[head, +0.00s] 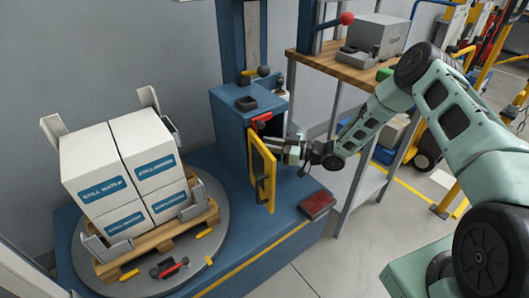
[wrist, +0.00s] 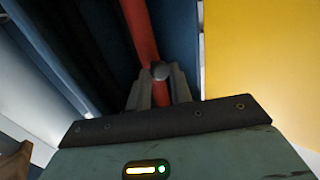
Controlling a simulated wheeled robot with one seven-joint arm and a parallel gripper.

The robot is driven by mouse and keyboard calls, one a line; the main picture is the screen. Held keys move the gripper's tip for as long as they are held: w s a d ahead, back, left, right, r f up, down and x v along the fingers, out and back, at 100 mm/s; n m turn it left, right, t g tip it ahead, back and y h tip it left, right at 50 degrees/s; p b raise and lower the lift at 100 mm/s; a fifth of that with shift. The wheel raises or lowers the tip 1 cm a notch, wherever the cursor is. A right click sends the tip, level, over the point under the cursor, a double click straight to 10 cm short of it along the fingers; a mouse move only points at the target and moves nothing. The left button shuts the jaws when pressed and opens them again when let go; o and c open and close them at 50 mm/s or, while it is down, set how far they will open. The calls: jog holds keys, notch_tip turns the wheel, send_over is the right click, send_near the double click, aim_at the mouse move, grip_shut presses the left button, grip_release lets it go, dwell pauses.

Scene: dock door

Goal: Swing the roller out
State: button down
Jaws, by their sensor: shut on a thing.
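A blue cabinet (head: 228,128) has its yellow door (head: 262,172) standing open. My gripper (head: 291,152) is behind the door's right side, at the cabinet's open front. The yellow door also shows at the right of the wrist view (wrist: 260,50). A short red handle (head: 261,119) shows at the cabinet's upper edge. I cannot tell for sure which part is the roller; the cabinet's inside is mostly dark or hidden.
Stacked white boxes (head: 118,172) stand on a wooden pallet on a round grey turntable (head: 215,232) at the left. A dark red pad (head: 318,205) lies on the blue base. A wood-topped bench (head: 335,58) with a grey box stands behind my arm, close to it.

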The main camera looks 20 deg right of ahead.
jog(key=shift+d+f+n+g+y+b, duration=0.1)
jog(key=shift+d+n+g+y+b, duration=0.55)
jog(key=shift+n+g+b, duration=0.65)
jog(key=shift+d+r+n+g+y+b, duration=0.1)
jog(key=shift+d+n+g+y+b, duration=0.25)
jog(key=shift+d+n+g+b, duration=0.9)
jog(key=shift+d+f+n+g+y+b, duration=0.1)
jog(key=shift+d+n+g+y+b, duration=0.35)
jog(key=shift+g+b, duration=1)
jog(key=shift+g+p, duration=0.4)
jog(key=c, duration=1.3)
grip_release()
